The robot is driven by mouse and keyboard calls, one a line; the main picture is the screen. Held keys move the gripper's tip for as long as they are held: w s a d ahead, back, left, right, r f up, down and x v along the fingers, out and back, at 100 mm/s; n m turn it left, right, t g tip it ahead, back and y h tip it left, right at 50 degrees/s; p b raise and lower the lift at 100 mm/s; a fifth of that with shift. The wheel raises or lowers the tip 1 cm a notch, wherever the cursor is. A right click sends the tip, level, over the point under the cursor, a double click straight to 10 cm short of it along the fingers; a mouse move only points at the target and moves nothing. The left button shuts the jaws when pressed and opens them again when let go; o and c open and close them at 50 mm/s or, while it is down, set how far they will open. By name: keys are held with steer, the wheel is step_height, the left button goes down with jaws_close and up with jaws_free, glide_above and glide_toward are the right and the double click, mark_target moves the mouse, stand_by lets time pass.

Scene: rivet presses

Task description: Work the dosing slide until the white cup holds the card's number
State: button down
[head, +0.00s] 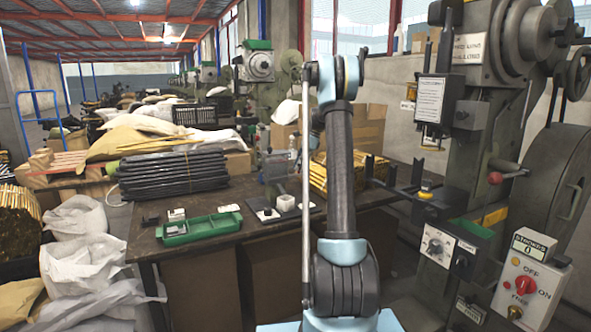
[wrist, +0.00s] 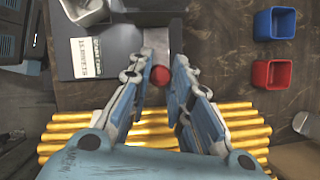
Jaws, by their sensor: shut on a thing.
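In the wrist view my gripper (wrist: 166,74) has its two fingers on either side of a red ball knob (wrist: 160,76). The knob is at the near end of a grey metal slide strip (wrist: 162,35) on a dark base plate (wrist: 120,30). The white cup (wrist: 82,8) is at the top left of the wrist view, cut by the edge; its contents cannot be made out. A card (wrist: 88,45) with print too small to read lies beside the slide. In the head view the white cup (head: 286,202) stands on the dosing device's base; my arm hides the gripper.
A blue cup (wrist: 274,24) and a red cup (wrist: 271,74) stand to the right on the bench. Yellow rods (wrist: 240,128) lie under my gripper. A green tray (head: 200,229) and dark bars (head: 172,174) occupy the bench's left. The press (head: 470,150) stands at the right.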

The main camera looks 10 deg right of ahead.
steer(key=c, duration=1.7)
jaws_free()
steer(key=shift+w+d, duration=0.25)
steer(key=shift+s+r, duration=0.1)
steer(key=shift+r, duration=0.05)
steer(key=v, duration=1.1)
steer(key=shift+d+r, duration=0.1)
steer(key=shift+r, duration=0.25)
steer(key=shift+c, duration=0.7)
